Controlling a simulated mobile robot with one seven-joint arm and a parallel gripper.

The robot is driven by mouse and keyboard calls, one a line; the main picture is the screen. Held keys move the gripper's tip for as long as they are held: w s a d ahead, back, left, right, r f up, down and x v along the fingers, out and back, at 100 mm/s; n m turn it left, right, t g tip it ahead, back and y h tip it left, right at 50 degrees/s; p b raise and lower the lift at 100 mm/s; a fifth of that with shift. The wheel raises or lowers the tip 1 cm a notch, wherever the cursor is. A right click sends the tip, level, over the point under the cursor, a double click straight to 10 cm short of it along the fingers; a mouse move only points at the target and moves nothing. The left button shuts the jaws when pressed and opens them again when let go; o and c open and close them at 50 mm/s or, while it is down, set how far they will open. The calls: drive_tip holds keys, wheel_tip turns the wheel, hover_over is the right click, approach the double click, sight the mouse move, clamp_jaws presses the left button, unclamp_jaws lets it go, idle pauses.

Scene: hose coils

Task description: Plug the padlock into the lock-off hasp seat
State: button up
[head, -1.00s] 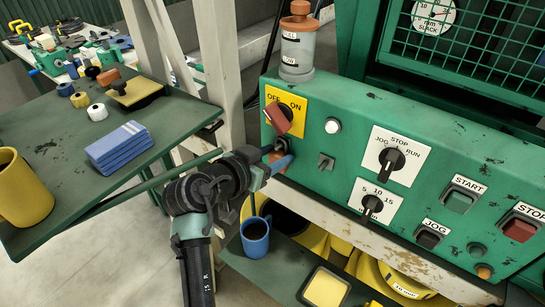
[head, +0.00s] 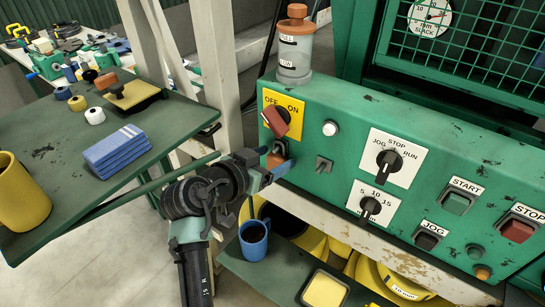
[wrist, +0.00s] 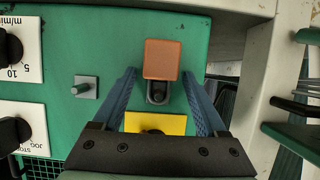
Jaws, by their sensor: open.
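The padlock has an orange-brown body (wrist: 162,59) and a dark grey U-shaped end (wrist: 157,92) directed at the yellow OFF/ON plate (wrist: 172,123). It is at the green panel face just below that plate in the head view, where its body (head: 277,159) is partly hidden by my gripper. The dark end meets the panel where a hasp seat could be; I cannot make the seat out separately. My gripper (wrist: 163,78) is open, its blue fingers on either side of the padlock with visible gaps. It also shows in the head view (head: 272,163).
A red-brown switch handle (head: 275,120) tilts on the yellow plate, close above my gripper. A small grey fitting (head: 324,164) juts from the panel to the right. A blue mug (head: 254,241) stands below, and a green side table (head: 60,170) is left.

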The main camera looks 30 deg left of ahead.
drive_tip(key=shift+s+r, duration=0.1)
drive_tip(key=shift+s, duration=0.1)
drive_tip(key=shift+p+v, duration=0.9)
drive_tip(key=shift+v, duration=1)
drive_tip(key=shift+s, duration=0.15)
drive_tip(key=shift+s+r, duration=0.1)
drive_tip(key=b+v, duration=0.2)
drive_tip(key=v, duration=1)
drive_tip(key=shift+s+r+b, duration=0.2)
drive_tip(key=shift+s+b, duration=0.1)
drive_tip(key=shift+s, duration=0.05)
drive_tip(key=shift+a, duration=0.1)
